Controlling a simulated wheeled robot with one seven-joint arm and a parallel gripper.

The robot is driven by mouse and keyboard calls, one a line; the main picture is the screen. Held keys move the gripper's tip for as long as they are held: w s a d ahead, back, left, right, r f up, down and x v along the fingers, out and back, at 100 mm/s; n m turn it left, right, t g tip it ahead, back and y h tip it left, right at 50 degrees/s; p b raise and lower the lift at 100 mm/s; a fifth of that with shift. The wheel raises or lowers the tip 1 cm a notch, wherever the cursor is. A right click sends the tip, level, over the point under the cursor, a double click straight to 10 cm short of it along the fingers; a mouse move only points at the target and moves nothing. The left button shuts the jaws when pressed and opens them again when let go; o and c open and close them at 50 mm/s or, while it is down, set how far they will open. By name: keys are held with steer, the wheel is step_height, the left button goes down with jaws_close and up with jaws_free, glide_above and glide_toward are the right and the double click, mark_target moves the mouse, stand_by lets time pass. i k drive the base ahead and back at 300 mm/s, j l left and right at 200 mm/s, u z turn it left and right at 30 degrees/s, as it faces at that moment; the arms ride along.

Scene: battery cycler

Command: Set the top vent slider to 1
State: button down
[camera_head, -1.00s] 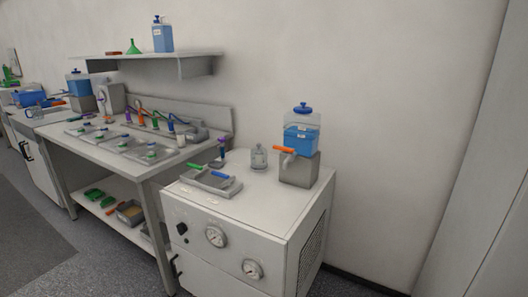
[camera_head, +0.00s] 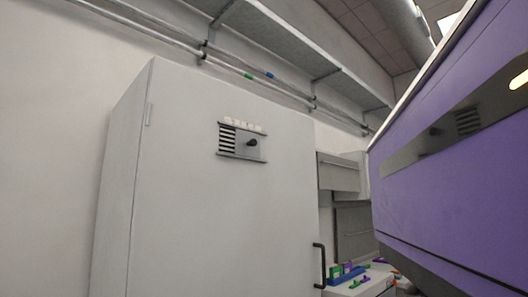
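In the head view, a vent slider (camera_head: 251,142) with a dark knob is set in a grey vent panel (camera_head: 227,153) on the upper front of a tall white cabinet (camera_head: 190,180). Dark slots show on the panel's left side, and the knob sits right of them. A row of small pale labels (camera_head: 243,126) runs along the panel's top; their marks are too small to read. My gripper is not in view.
A large purple body (camera_head: 450,170) fills the right side, close to the camera. The cabinet has a dark vertical handle (camera_head: 319,265) at lower right. A low bench (camera_head: 362,286) with coloured items stands beyond it. Pipes and a shelf run overhead.

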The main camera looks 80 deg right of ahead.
mark_target(246, 143)
steer(key=z, duration=1.4)
